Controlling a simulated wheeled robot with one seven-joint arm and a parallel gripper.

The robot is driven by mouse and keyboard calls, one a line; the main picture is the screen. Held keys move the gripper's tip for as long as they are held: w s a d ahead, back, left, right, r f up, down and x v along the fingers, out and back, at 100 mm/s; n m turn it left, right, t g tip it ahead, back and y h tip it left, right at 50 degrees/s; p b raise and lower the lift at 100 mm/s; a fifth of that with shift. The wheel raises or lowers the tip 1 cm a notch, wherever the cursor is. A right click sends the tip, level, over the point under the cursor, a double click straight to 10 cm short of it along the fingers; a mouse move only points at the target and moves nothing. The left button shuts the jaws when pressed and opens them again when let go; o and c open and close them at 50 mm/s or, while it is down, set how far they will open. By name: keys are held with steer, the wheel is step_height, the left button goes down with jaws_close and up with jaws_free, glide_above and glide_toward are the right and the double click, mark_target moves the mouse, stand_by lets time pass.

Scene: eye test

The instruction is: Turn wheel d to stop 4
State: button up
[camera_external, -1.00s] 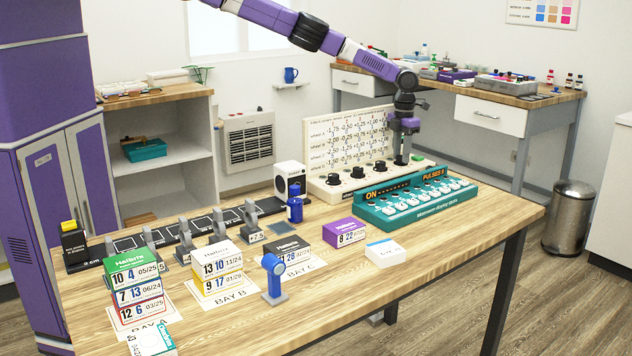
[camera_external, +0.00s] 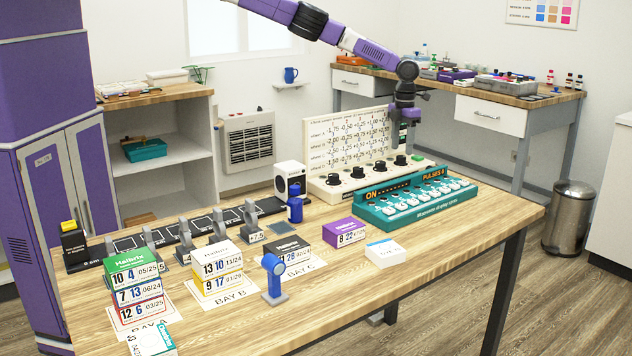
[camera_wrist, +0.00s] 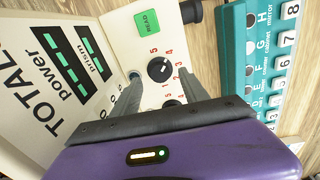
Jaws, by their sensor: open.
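Wheel d (camera_external: 400,160) is the rightmost black knob on the cream panel (camera_external: 322,190). In the wrist view, wheel d (camera_wrist: 158,70) sits between my fingertips, with red numbers 1 to 5 around it. Its white mark points to the upper right, roughly toward the 4; the exact stop is hard to tell at this size. In the wrist view my gripper (camera_wrist: 159,74) is open, with one finger to each side of the knob and nothing held.
A green READ button (camera_wrist: 148,21) is beside wheel d. The other wheels (camera_external: 357,172) stand in a row to its left. A teal switch box (camera_external: 385,214) is close in front of the panel. The upright chart board (camera_external: 345,137) stands behind the wheels.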

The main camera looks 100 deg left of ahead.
mark_target(402, 156)
step_height(402, 156, up, 3)
steer(key=shift+f+p, duration=0.2)
steer(key=shift+p, duration=0.35)
steer(key=shift+b, duration=0.4)
steer(key=shift+w+r, duration=0.1)
steer(key=shift+r, duration=0.95)
